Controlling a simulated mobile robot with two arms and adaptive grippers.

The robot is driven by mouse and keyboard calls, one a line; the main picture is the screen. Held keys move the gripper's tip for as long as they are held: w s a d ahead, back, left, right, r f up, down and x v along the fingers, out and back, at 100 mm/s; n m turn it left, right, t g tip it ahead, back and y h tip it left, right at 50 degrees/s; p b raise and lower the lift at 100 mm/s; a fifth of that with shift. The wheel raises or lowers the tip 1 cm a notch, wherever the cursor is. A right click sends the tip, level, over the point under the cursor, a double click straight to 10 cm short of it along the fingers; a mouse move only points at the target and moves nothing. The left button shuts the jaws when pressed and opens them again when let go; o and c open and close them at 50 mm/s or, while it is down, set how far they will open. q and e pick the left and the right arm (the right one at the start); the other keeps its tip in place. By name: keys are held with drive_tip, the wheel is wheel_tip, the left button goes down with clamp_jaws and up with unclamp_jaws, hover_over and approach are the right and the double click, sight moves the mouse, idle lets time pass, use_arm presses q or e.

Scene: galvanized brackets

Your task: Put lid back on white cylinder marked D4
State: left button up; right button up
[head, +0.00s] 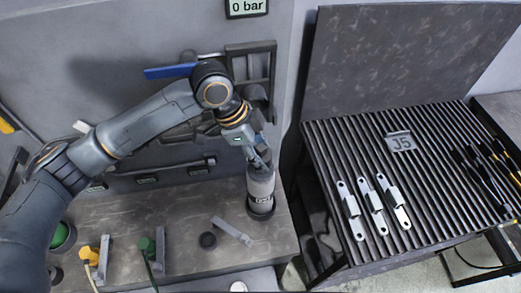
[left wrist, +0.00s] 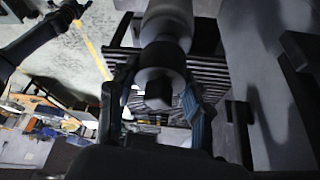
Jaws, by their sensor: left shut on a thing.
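The white cylinder (head: 261,184) stands upright at the right end of the brown bench, its lower end at a dark ring-like base. It bears a dark label that is too small to read surely. My left gripper (head: 259,158) comes down from above and is shut on the cylinder's top end. In the left wrist view, the fingers of my left gripper (left wrist: 157,100) flank a grey round neck with a dark square end, and the wider pale body of the cylinder (left wrist: 168,18) lies beyond. A small dark round piece, perhaps the lid (head: 208,240), lies on the bench left of the cylinder. My right gripper is out of view.
A flat grey metal bar (head: 232,232) lies beside the dark round piece. Yellow (head: 90,256) and green (head: 147,246) fittings sit at the bench's left. A blue-handled bar (head: 170,71) projects from the wall behind my arm. A ribbed table (head: 340,150) with galvanized brackets (head: 373,208) stands right.

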use_arm(q)
drive_tip(key=o, duration=1.7)
drive_tip(key=shift+r, duration=0.1)
